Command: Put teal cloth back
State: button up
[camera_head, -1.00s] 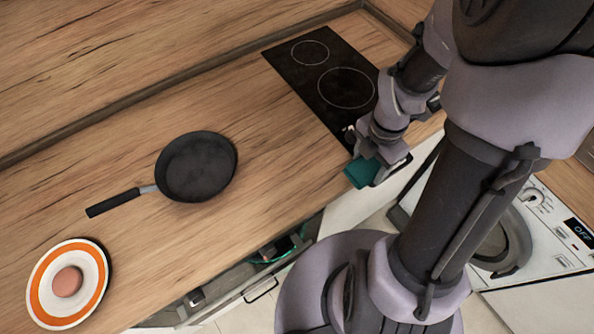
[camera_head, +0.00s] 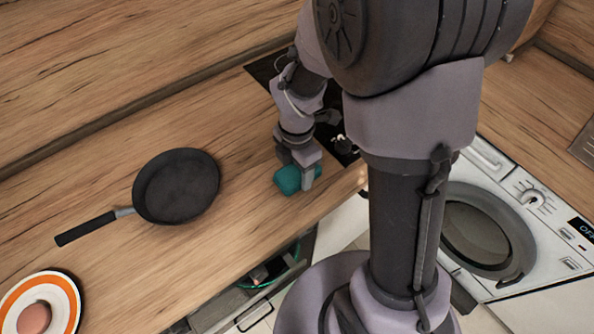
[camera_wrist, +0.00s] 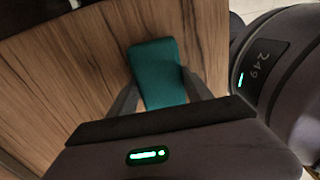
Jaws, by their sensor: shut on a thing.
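The teal cloth (camera_head: 288,180) is a small folded block above the wooden counter, near its front edge, in the head view. My gripper (camera_head: 299,176) is shut on it, with a finger on either side. In the wrist view the cloth (camera_wrist: 157,70) stretches out between the two fingers of my gripper (camera_wrist: 163,92), with wood behind it. I cannot tell whether the cloth touches the counter.
A black frying pan (camera_head: 178,187) lies on the counter (camera_head: 120,275) to the left. A plate with an orange ring (camera_head: 66,293) is at the lower left. A dark hob (camera_head: 262,70) is partly hidden behind my arm. An open drawer (camera_head: 255,290) lies below the counter's front edge. A washing machine (camera_head: 515,215) stands right.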

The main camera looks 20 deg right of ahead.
jog(key=shift+f, duration=0.15)
jog(key=o, duration=1.5)
jog(key=shift+c, duration=0.2)
notch_tip(320, 180, up, 12)
jog(key=p, duration=0.5)
notch_tip(320, 180, up, 9)
jog(key=m+t, duration=0.3)
jog(key=m, duration=0.8)
send_over(297, 170)
jog(key=s+a, duration=0.2)
jog(key=s, duration=0.3)
jog(key=s+a+r+m+t+y, duration=0.25)
jog(key=s+r+m, duration=0.4)
jog(key=m, duration=0.85)
jog(key=shift+h, duration=0.25)
jog(key=f+b, duration=0.1)
jog(key=f, duration=0.1)
jog(key=s+f+b, duration=0.1)
jog(key=b, duration=0.1)
jog(key=f+b, duration=0.1)
jog(key=f, duration=0.1)
jog(key=shift+s+d+f, duration=0.2)
jog(key=shift+d+f, duration=0.1)
